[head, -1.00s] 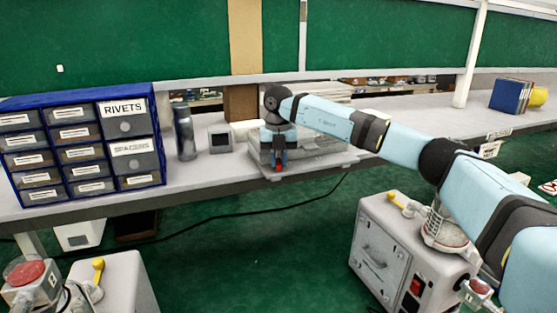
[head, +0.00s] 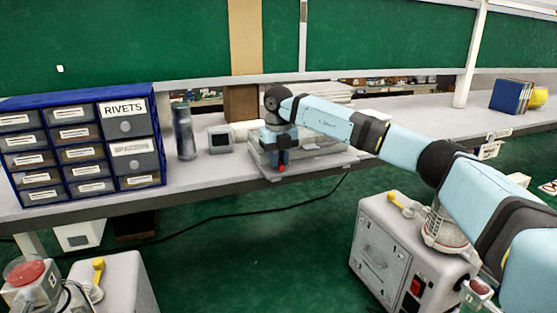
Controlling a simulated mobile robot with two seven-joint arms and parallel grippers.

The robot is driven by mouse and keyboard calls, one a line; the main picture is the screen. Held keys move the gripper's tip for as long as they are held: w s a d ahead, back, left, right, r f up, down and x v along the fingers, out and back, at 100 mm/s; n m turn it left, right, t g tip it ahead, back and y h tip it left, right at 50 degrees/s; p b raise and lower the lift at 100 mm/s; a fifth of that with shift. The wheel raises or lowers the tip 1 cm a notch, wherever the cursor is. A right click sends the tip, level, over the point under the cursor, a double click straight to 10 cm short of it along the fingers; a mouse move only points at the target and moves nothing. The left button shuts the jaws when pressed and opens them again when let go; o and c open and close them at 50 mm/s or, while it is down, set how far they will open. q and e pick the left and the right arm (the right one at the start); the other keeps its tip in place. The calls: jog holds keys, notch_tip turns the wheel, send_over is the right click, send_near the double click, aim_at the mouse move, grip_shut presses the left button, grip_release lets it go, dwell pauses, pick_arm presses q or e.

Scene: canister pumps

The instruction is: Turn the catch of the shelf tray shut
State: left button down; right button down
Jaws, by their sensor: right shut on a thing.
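The shelf tray (head: 325,160) is a grey, partly see-through tray on the long grey shelf, right of the small grey box. My right gripper (head: 281,160) points down at the front left of the tray and is shut on the catch. The fingers hide most of the catch, so its exact angle is hard to see. My right arm reaches in from the right and covers part of the tray's back. My left gripper is not in view.
A blue drawer cabinet (head: 82,145), a dark bottle (head: 184,132) and a small grey box (head: 221,140) stand left of the tray. Blue binders (head: 510,96) and a yellow object (head: 538,97) are far right. Grey machines stand below, at lower left (head: 120,285) and right (head: 385,250).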

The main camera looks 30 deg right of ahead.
jog(key=c, duration=1.4)
grip_release()
jog(key=shift+o, duration=0.2)
jog(key=shift+r, duration=0.15)
notch_tip(320, 180, up, 14)
jog(key=b, duration=0.2)
jog(key=shift+f, duration=0.2)
